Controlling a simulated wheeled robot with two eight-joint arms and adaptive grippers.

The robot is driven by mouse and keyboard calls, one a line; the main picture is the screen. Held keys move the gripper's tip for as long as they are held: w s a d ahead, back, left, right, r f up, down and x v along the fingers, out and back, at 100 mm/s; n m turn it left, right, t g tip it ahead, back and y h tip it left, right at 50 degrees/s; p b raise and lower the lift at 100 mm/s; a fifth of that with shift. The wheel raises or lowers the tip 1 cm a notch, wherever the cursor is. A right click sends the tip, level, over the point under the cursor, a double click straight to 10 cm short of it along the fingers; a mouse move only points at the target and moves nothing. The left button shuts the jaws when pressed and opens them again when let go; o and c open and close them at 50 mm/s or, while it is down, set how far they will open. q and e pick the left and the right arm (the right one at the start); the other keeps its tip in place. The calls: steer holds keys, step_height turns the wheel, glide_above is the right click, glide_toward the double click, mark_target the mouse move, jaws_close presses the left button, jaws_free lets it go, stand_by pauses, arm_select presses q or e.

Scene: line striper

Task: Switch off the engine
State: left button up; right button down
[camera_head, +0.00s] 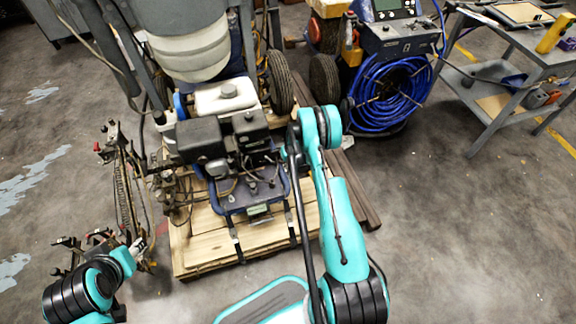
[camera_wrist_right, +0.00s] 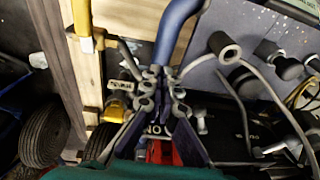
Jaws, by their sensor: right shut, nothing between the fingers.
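The engine (camera_head: 225,135) sits on the striper, with a white tank on top and black housings at its front. My right arm reaches in from the lower right, and its gripper (camera_head: 287,150) is at the engine's right side, partly hidden by the wrist. In the right wrist view the gripper (camera_wrist_right: 165,78) is shut and empty, its fingertips together. A red switch (camera_wrist_right: 160,152) with an "ON" label (camera_wrist_right: 158,130) shows between the finger links, partly covered. I cannot tell whether the fingers touch it. My left arm is at the lower left; its gripper is unclear among machine parts.
The striper stands on a wooden pallet (camera_head: 205,240). Metal levers and cables (camera_head: 125,190) stand at the left. A blue hose coil (camera_head: 390,95) and a grey cart (camera_head: 485,100) are at the right. The floor at the lower right is clear.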

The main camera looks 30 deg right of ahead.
steer(key=shift+r, duration=0.15)
arm_select(q)
steer(key=shift+r, duration=0.25)
arm_select(e)
steer(key=shift+r, duration=0.65)
arm_select(q)
steer(key=r+p, duration=0.1)
steer(key=s+r+p, duration=0.1)
steer(key=r+p, duration=0.3)
steer(key=shift+s+d, duration=0.2)
steer(key=shift+d, duration=0.2)
arm_select(e)
steer(key=s+r, duration=0.7)
steer(key=r, duration=0.4)
steer(key=shift+r, duration=0.4)
steer(key=shift+a, duration=0.1)
